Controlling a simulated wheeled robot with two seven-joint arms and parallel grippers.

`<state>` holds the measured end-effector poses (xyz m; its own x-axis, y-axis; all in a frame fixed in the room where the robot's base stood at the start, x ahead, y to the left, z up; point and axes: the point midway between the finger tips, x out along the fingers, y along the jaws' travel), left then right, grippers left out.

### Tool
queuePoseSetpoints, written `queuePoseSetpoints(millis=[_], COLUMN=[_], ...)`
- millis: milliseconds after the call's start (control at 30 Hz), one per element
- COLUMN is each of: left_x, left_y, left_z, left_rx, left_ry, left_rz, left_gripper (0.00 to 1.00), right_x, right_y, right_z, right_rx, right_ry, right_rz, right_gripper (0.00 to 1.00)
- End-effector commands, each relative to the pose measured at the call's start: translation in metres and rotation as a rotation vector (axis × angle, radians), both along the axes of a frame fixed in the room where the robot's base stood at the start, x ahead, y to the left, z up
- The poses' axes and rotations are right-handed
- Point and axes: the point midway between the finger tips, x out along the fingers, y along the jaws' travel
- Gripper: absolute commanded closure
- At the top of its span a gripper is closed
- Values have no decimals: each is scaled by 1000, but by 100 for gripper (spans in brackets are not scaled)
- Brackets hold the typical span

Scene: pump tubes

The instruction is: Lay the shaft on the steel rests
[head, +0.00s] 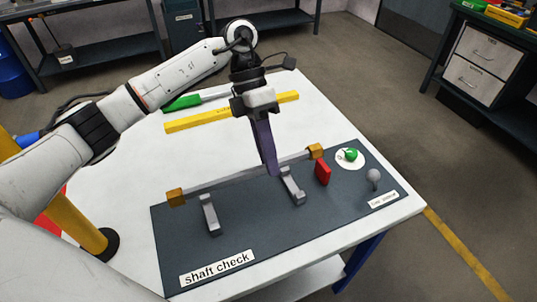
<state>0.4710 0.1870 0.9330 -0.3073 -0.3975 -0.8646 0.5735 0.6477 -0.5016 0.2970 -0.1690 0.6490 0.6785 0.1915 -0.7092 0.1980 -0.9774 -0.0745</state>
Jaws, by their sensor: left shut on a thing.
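The shaft (230,179) is a thin grey bar with an orange-yellow block at each end. It lies slantwise over the dark mat (250,236) labelled "shaft check", its right end farther back. My left gripper (270,170) points down and is shut on the shaft right of its middle. Two grey steel rests stand on the mat, a left one (211,217) and a right one (293,187). The shaft shows just above and behind their near tops; I cannot tell whether it touches them. My right gripper is not in view.
A red block (322,173), a green ball (350,154) on a white disc and a grey knob (374,177) stand at the mat's right. A yellow bar (198,121) and a green-handled tool (183,102) lie behind on the white table (128,232).

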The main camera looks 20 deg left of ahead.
Motion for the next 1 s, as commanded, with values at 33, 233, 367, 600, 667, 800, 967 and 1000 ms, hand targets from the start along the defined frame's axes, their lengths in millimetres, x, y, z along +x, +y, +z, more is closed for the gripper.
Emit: queuePoseSetpoints(millis=[33,233,367,600,667,800,967,1000], left_x=[0,0,0,0,0,0,0,0], left_y=[0,0,0,0,-1,-1,-1,-1], left_z=[-4,-21,-34,-56,-62,-72,-77,-78], left_rx=[-2,-1,-1,-1,-1,-1,-1,-1], left_ry=[0,1,1,0,0,-1,-1,-2], left_rz=[0,-2,-2,-4,-4,-4,-4,-3], left_gripper=[100,100,100,100,100,100,100,100], right_x=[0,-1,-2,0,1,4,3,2], right_y=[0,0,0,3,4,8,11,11], right_z=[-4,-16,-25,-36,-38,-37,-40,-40], right_rx=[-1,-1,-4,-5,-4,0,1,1], right_ry=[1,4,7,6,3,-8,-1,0], right_rz=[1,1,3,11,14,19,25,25], right_gripper=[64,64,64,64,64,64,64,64])
